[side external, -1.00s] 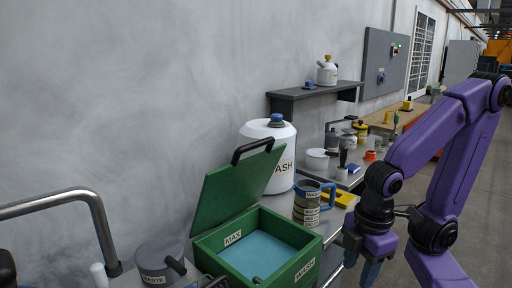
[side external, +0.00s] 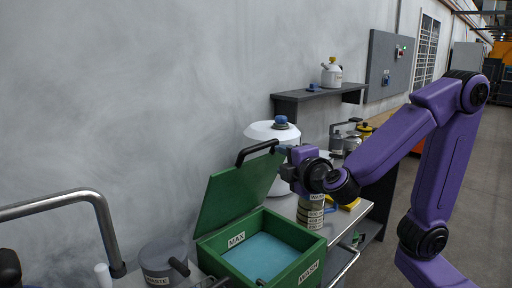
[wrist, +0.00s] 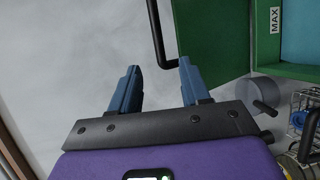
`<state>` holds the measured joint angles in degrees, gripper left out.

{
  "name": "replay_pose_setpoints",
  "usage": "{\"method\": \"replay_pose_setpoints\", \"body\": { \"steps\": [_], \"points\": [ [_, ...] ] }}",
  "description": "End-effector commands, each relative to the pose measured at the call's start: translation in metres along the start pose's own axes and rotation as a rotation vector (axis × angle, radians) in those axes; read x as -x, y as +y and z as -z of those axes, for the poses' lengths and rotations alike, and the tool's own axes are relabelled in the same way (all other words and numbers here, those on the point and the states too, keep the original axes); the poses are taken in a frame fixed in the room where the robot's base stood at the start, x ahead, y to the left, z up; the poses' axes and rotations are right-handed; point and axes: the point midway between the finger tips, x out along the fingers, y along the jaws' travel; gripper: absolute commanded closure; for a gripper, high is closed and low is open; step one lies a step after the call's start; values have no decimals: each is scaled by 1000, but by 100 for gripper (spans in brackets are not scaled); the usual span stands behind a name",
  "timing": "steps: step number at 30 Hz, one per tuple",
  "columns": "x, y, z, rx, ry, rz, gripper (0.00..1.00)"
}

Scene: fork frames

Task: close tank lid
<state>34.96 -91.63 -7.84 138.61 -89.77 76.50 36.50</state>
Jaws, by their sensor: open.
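The green tank (side external: 312,253) stands at the lower middle of the side view, with blue liquid (side external: 262,257) inside. Its green lid (side external: 232,193) is tilted up and open, leaning back toward the wall. A black handle (side external: 256,150) sits at the lid's top edge. My gripper (side external: 284,150) is beside the handle's right end in the side view. In the wrist view my gripper (wrist: 158,75) has its blue fingers apart with nothing between them. The handle (wrist: 157,35) shows just beyond the fingers, and the lid (wrist: 212,38) lies to the right. Contact with the handle cannot be told.
A white wash jug (side external: 270,132) stands behind my gripper, partly hidden. Stacked labelled cups (side external: 310,214) stand right of the tank. A grey waste pot (side external: 160,262) sits left of it. A metal rail (side external: 70,197) curves at the left. A wall shelf (side external: 318,95) is above.

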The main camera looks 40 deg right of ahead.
Motion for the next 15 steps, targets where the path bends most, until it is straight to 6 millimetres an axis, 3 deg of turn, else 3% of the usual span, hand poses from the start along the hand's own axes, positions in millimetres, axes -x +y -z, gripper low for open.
{"method": "replay_pose_setpoints", "body": {
  "steps": [7,15],
  "points": [
    [-18,4,1,-1,1,-18,54],
    [-68,4,1,0,-1,-14,54]
  ]
}}
